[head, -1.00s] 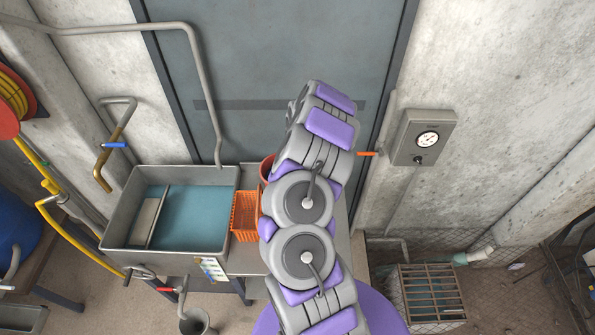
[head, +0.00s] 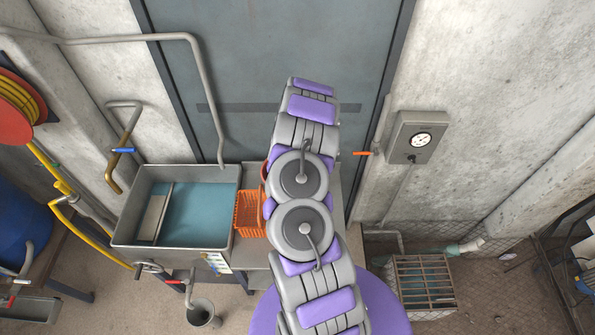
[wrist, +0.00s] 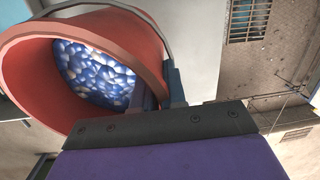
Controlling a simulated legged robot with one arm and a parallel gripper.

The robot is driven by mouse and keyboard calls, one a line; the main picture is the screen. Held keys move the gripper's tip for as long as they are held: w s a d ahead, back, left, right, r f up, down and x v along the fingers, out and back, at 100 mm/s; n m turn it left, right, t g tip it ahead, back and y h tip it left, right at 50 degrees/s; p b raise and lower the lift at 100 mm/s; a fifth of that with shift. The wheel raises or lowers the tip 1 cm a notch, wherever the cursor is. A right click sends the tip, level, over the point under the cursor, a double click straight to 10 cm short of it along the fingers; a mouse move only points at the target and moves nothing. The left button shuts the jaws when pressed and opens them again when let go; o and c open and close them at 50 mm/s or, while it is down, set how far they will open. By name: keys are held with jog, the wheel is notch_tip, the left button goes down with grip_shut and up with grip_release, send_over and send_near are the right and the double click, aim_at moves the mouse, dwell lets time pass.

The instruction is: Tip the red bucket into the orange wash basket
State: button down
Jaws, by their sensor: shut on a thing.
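The red bucket (wrist: 30,75) fills the left of the wrist view, its mouth facing the camera. Blue and white pebble-like pieces lie inside it. My gripper (wrist: 163,88) is shut on the bucket's rim at its right side. In the head view only a thin sliver of the bucket (head: 264,171) shows beside my arm, which hides the rest and the gripper. The orange wash basket (head: 249,214) stands on the bench between the sink and my arm. Its right edge is partly hidden by my arm, and its inside is hard to make out.
A metal sink (head: 128,215) holding bluish water stands left of the basket. A gauge box (head: 408,140) hangs on the wall to the right, above a slatted crate (head: 424,285) on the floor. A grey bucket (head: 203,313) stands on the floor before the sink.

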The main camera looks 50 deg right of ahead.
jog(key=shift+w+d+r+h, duration=0.1)
jog(key=shift+r+h, duration=0.3)
jog(key=shift+r, duration=0.05)
jog(key=shift+s+r, duration=0.1)
jog(key=shift+s, duration=0.1)
jog(key=shift+w+h+b, duration=0.15)
jog(key=shift+h+b, duration=0.15)
jog(key=shift+b, duration=0.45)
jog(key=shift+a+b, duration=0.2)
jog(key=shift+b, duration=0.2)
